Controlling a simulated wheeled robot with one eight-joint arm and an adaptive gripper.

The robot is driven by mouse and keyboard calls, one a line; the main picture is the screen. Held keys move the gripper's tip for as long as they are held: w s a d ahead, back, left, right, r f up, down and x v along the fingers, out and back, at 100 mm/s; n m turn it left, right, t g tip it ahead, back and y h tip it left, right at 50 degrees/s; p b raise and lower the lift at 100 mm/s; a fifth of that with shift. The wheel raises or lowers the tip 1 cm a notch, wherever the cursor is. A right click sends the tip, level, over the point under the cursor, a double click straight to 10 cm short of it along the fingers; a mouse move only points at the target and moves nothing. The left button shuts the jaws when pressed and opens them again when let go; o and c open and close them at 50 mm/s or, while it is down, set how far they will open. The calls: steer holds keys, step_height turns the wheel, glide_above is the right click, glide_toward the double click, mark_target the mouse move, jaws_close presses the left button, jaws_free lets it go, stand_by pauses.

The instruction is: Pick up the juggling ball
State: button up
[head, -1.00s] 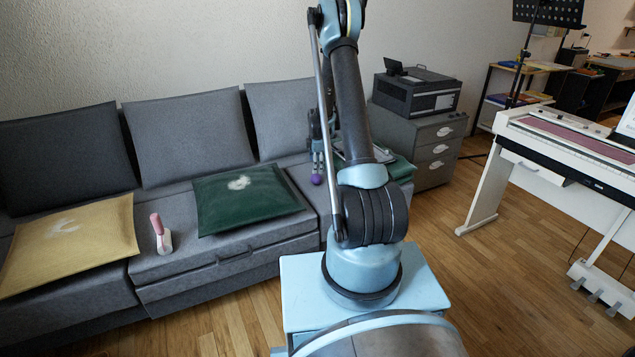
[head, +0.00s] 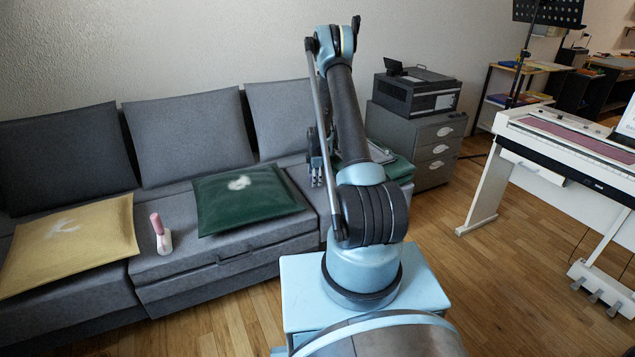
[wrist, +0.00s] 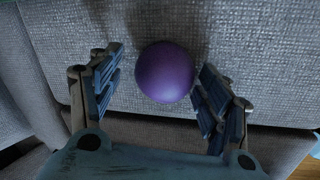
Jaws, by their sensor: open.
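The purple juggling ball (wrist: 165,72) rests on the grey fabric of the sofa seat in the wrist view. My gripper (wrist: 160,80) is open, with one blue finger pad on each side of the ball. The right pad is close to the ball, and a wider gap shows at the left. I cannot tell whether the right pad touches it. In the head view my gripper (head: 316,173) is over the sofa's right part, partly behind my arm, and the ball is not visible there.
The grey sofa (head: 215,262) carries a green cushion (head: 248,205), a yellow cushion (head: 75,250) and a pink-handled object (head: 160,235). A drawer cabinet (head: 435,155) with a printer-like box (head: 415,95) stands right of it. The white piano (head: 560,150) is far right; open floor lies between.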

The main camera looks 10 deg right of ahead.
steer(key=shift+f, duration=0.25)
steer(key=c, duration=1.2)
steer(key=shift+r, duration=0.1)
